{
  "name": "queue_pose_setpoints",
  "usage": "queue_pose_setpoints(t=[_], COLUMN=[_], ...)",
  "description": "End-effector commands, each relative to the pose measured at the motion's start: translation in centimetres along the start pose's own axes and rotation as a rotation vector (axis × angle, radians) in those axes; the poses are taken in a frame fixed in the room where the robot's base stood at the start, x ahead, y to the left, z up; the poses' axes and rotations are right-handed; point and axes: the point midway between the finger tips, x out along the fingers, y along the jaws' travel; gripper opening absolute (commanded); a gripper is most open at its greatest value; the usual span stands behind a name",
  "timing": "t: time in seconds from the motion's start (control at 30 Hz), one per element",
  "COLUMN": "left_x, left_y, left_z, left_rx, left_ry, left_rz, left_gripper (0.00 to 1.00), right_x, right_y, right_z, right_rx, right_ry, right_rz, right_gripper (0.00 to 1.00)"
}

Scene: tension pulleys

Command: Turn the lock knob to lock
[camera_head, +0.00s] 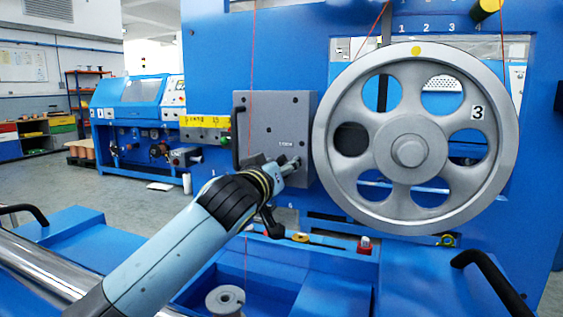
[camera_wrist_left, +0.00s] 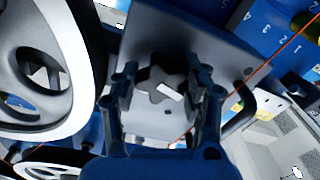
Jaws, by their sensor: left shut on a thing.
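The lock knob (camera_wrist_left: 153,88) is a dark, star-shaped knob with a white bar mark, on the face of a grey box (camera_head: 270,118). In the head view the knob is mostly hidden by my left gripper (camera_head: 287,166), at the lower right of the box front. In the left wrist view the two fingers of my left gripper (camera_wrist_left: 163,92) stand on either side of the knob, shut on it. The white mark looks tilted in that view. My right gripper is not in view.
A large grey pulley wheel (camera_head: 361,91) numbered 3 stands close to the right of the box. A black handle (camera_head: 236,137) is on the box's left side. A thin red wire (camera_head: 251,60) runs down in front of the box. A spool (camera_head: 225,300) sits below.

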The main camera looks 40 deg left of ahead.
Motion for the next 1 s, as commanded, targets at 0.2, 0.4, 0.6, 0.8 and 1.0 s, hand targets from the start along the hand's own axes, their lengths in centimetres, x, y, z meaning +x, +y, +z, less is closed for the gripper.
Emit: queue_pose_setpoints(t=[0.2,0.4,0.6,0.8,1.0], left_x=[0.0,0.0,0.0,0.0,0.0], left_y=[0.1,0.1,0.1,0.1,0.1], left_z=[-0.1,-0.1,0.0,0.0,0.1], left_rx=[0.204,0.395,0.586,0.776,0.957], left_ry=[-0.002,-0.003,-0.002,-0.002,-0.001], left_rz=[-0.001,-0.001,-0.001,-0.001,0.0], left_gripper=[0.12,0.12,0.12,0.12,0.12], right_x=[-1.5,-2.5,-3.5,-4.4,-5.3], right_y=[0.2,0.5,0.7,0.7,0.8], right_z=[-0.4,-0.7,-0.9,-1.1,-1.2], right_rx=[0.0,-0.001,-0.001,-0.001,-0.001], right_ry=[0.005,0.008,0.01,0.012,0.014], right_rz=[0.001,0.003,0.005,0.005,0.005], right_gripper=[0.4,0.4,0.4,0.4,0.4])
